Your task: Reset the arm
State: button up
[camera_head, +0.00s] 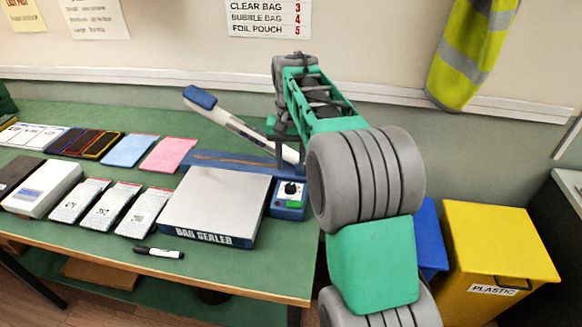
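My green and grey arm rises from the bottom right, bends at a large grey joint and reaches away toward the back wall. Its far end stands over the back right of the bag sealer (212,207). My gripper (287,152) seems to point down there, in front of or beside the sealer's lever. It is small and partly hidden by the arm, so its fingers and anything between them cannot be made out. The sealer's lever (235,124), with a blue handle, is raised.
The green table (265,279) holds a marker (159,253), several patterned pouches, a white box (43,190), and pink (168,155) and blue (129,150) sheets. A yellow bin (495,245) and a blue bin (430,240) stand right of the table. A hi-vis vest (470,50) hangs on the wall.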

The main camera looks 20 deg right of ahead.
jog(key=s+a+f+n+t, duration=0.1)
jog(key=s+a+f+n, duration=0.1)
jog(key=s+a, duration=0.3)
jog(key=s+a+f+n+t, duration=0.2)
jog(key=s+a, duration=0.4)
jog(key=s, duration=0.8)
jog(key=shift+s+f+n, duration=0.2)
jog(key=shift+s+n, duration=0.05)
jog(key=shift+n, duration=0.45)
